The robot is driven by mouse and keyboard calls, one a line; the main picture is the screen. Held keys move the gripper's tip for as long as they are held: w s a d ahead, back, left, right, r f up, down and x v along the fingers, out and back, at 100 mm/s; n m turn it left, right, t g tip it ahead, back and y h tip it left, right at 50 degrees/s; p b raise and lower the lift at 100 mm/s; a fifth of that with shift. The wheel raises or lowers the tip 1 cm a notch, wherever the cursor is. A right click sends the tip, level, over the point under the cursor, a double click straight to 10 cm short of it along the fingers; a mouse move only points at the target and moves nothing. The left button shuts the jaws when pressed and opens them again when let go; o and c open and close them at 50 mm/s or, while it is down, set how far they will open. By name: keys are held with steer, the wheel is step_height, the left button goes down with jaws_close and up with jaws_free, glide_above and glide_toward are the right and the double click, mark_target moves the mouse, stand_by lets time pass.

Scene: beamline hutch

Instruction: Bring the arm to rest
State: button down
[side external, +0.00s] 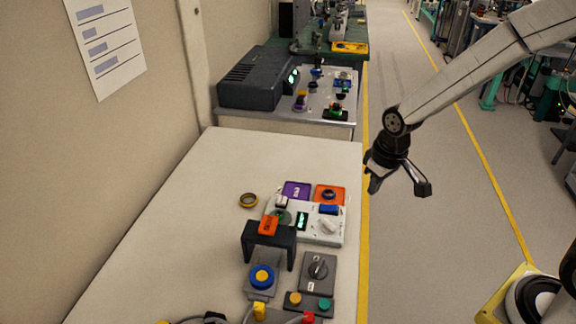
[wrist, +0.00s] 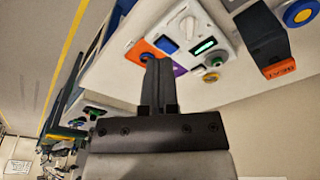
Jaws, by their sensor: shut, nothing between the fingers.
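My gripper (side external: 374,183) hangs in the air past the right edge of the white table (side external: 190,215), over the aisle side in the side view. It points down and is tilted. In the wrist view, the two fingers of my gripper (wrist: 158,62) lie together with nothing between them. Beyond the fingertips, the wrist view shows the orange tray (wrist: 140,50) and a white instrument box (wrist: 193,35), apart from the gripper as far as I can tell.
The table holds the white instrument box (side external: 332,228), a purple tray (side external: 296,190), a black bridge-shaped stand (side external: 268,236) with an orange label, a yellow-blue button box (side external: 262,277) and a ring (side external: 248,200). A dark grey unit (side external: 258,80) stands behind. The table's left half is clear.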

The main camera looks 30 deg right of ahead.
steer(key=s+r+m+t, duration=0.1)
steer(key=s, duration=0.8)
steer(key=shift+s+d, duration=0.15)
steer(key=shift+d, duration=0.25)
stand_by(0.4)
